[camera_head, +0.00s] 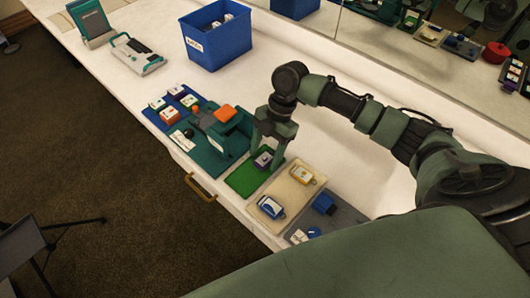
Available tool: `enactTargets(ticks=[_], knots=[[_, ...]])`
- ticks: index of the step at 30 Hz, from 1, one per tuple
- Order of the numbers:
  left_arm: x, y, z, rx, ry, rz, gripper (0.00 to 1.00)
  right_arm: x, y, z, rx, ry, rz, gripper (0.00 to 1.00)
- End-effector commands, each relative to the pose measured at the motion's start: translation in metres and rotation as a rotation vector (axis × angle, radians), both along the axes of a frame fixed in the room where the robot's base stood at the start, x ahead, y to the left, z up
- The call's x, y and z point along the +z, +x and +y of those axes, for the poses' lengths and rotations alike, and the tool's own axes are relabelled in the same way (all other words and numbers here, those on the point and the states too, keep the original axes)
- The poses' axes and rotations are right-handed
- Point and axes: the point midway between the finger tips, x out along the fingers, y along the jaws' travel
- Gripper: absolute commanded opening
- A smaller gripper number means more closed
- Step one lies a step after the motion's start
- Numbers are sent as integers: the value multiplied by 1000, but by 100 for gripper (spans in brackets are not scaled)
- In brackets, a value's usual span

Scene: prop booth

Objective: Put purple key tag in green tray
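The purple key tag (264,159), with a pale label on top, is at the upper right part of the green tray (242,184). My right gripper (268,149) points down over that end of the tray, with its fingers around or just above the tag. I cannot tell whether the fingers press on the tag or whether the tag rests on the tray. The rest of the green tray looks bare. My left gripper is not in view.
Left of the green tray is a teal tray (210,164) with a bulky teal item and an orange piece. A blue tray (160,103), a beige tray (270,186) and a grey tray (345,216) hold other tags. A blue bin (224,45) stands behind.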

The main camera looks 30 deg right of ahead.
Motion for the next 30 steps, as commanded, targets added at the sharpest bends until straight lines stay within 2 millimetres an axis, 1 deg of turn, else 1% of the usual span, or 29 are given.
enactTargets(ticks=[5, 8, 15, 18, 22, 30], knots=[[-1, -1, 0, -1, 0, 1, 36, 5, 1, -2, -1, 0, -2, 59], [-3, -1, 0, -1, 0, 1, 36, 17, 4, -7, -2, -1, -4, 59], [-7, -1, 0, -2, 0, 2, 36, 54, 9, -22, -2, -1, -4, 59], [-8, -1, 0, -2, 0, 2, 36, 65, 10, -26, 0, 0, -2, 59], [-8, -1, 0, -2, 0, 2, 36, 72, 10, -28, 1, 0, 0, 59], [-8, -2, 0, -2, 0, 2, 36, 72, 10, -28, 0, 0, 0, 59]])
